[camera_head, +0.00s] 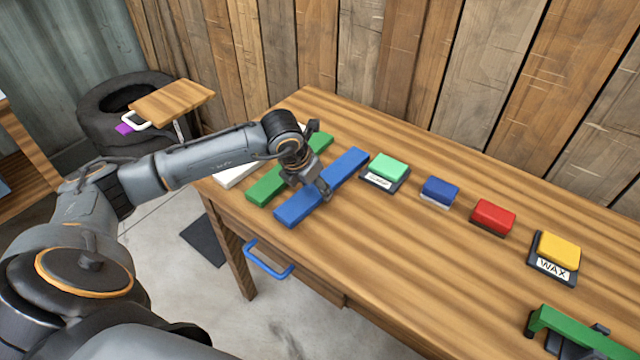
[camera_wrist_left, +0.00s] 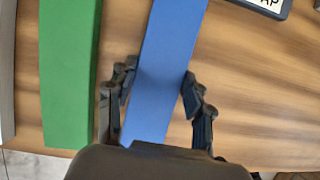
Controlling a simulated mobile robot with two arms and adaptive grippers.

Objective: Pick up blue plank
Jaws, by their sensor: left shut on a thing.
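The blue plank (camera_head: 345,169) lies on the wooden table, slanting from front left to back right. My left gripper (camera_head: 316,192) reaches over it from the left and is shut on its middle part. In the left wrist view the blue plank (camera_wrist_left: 168,62) runs between the two fingers of the gripper (camera_wrist_left: 158,92), one on each side. I cannot tell whether the plank is lifted off the table. My right gripper is not in view.
A green plank (camera_head: 268,187) lies close to the left of the blue one, with a white plank (camera_head: 236,176) beyond it. To the right are a mint block (camera_head: 389,166), blue block (camera_head: 440,190), red block (camera_head: 493,216) and yellow block (camera_head: 559,250). A blue drawer handle (camera_head: 268,264) juts out in front.

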